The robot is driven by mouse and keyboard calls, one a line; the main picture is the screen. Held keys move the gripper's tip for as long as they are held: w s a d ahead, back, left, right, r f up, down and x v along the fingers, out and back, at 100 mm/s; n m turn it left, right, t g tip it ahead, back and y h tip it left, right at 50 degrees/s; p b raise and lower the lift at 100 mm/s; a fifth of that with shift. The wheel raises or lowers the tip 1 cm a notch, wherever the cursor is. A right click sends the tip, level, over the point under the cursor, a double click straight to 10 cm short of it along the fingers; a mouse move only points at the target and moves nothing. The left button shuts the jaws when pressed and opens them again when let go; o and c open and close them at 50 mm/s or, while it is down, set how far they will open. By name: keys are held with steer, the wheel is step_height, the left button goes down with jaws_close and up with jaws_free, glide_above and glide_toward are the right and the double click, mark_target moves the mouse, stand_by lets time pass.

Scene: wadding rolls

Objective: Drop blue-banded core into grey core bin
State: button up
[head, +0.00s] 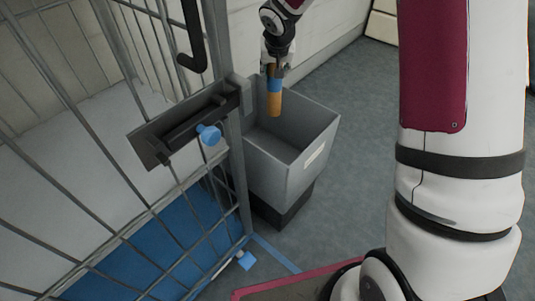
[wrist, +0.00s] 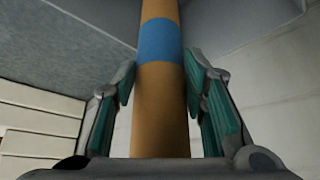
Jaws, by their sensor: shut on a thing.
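The blue-banded core is a tan tube with a blue band; its lower end (head: 274,104) hangs upright over the grey core bin's opening in the head view. In the wrist view the core (wrist: 162,105) runs up the middle between the fingers. My gripper (head: 275,72) is shut on the core; in the wrist view the teal-padded fingers (wrist: 162,85) stand on either side of it. The grey core bin (head: 283,175) is an open-topped box with a pale label on its front. The part of the bin's floor in view looks empty; the rest is hidden.
A grey wire cage (head: 110,240) with a blue base stands left of the bin, its latch plate (head: 180,128) close to the bin's rim. A pale wall (head: 320,30) is behind. Grey floor (head: 355,110) is clear to the right of the bin.

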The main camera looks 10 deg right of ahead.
steer(key=shift+f+b, duration=2.2)
steer(key=shift+f, duration=0.75)
steer(key=o, duration=1.3)
steer(key=shift+c, duration=0.2)
glide_toward(275, 85)
steer(key=shift+s+r, duration=0.2)
steer(key=shift+r, duration=0.05)
